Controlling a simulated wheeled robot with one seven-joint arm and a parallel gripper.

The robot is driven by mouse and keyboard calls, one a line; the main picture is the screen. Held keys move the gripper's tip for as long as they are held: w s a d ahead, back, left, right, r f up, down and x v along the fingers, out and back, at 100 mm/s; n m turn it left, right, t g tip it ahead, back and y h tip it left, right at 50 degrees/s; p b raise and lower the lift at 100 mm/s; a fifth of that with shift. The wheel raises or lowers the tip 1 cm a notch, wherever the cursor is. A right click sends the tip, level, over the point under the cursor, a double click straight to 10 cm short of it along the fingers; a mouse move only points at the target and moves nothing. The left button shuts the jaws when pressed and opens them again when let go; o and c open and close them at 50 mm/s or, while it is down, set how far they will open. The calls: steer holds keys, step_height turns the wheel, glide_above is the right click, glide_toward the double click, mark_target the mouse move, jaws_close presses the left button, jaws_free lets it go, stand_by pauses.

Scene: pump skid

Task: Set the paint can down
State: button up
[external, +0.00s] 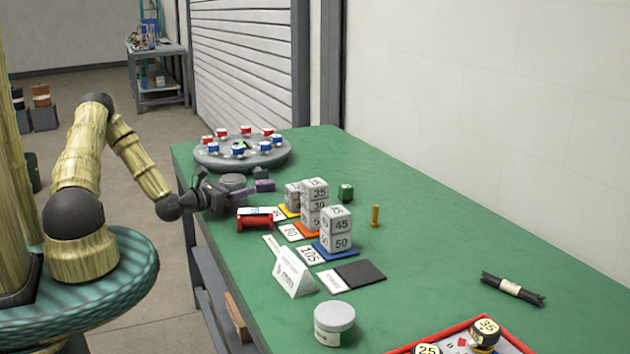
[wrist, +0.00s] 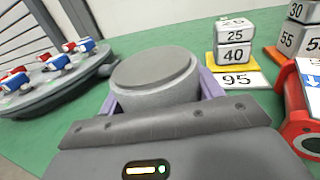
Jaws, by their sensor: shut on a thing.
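The paint can (wrist: 155,80) is a plain grey cylinder with a flat lid. In the wrist view it stands upright between the purple fingers of my gripper (wrist: 160,92), which is shut on it. In the external view the can (external: 232,181) shows partly behind my gripper (external: 250,189), over the far left part of the green table (external: 420,255). Its lower part is hidden by the gripper, so I cannot tell whether its base touches the table.
A round grey turntable (external: 215,160) with red and blue pieces is just beyond the can. Numbered block stacks (external: 337,228) on coloured mats and a red holder (external: 254,221) stand close to the right. A lidded grey jar (external: 334,323) is nearer the camera.

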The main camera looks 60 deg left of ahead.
steer(key=shift+c, duration=0.5)
step_height(320, 180, up, 10)
steer(key=shift+r+p, duration=0.1)
steer(key=shift+p, duration=0.65)
steer(key=w+d+m+h+p, duration=0.1)
steer(key=d+m+h+p, duration=0.5)
steer(key=d, duration=2)
steer(key=h+p, duration=0.4)
steer(key=shift+w+d+r+m, duration=0.2)
steer(key=shift+w+m, duration=0.1)
steer(key=shift+w, duration=0.1)
steer(key=shift+f, duration=0.1)
